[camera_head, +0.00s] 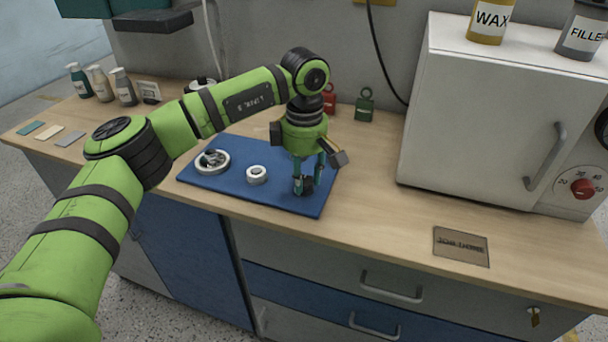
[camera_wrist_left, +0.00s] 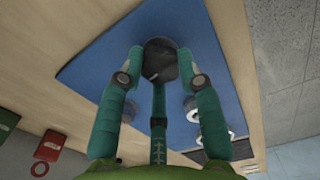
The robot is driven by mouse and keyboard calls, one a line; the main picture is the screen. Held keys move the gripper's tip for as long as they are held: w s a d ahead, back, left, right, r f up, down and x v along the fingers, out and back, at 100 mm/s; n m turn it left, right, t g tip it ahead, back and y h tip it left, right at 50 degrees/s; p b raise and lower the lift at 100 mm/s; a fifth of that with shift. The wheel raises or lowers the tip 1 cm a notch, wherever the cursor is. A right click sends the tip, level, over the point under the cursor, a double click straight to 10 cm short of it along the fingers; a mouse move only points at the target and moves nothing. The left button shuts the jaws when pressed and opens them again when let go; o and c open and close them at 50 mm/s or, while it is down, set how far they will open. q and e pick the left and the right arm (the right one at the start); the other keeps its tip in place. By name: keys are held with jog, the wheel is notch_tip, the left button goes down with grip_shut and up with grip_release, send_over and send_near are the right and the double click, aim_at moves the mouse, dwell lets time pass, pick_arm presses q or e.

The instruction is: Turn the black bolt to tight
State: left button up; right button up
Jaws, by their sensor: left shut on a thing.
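My left gripper (camera_head: 304,186) points down over the right part of the blue mat (camera_head: 235,190). Its teal fingers are closed around a dark, round-topped thing that looks like the black bolt (camera_head: 308,184). In the left wrist view the round dark top of the bolt (camera_wrist_left: 160,62) sits between the fingertips. The fingers hide its sides, and I cannot tell how far it is turned. My right gripper is not in view.
A white ring (camera_head: 257,175) and a larger white ring with a dark part inside (camera_head: 212,161) lie on the mat. A white oven-like box (camera_head: 480,110) stands at right. A brown plate (camera_head: 461,247) lies near the front edge. Bottles (camera_head: 101,84) stand at back left.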

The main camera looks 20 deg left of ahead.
aim_at(305, 179)
pick_arm(q)
jog(key=shift+d+m, duration=0.1)
jog(key=shift+m, duration=0.7)
jog(key=o, duration=1.2)
jog(key=shift+d, duration=0.1)
jog(key=shift+c, duration=0.2)
notch_tip(305, 179, up, 12)
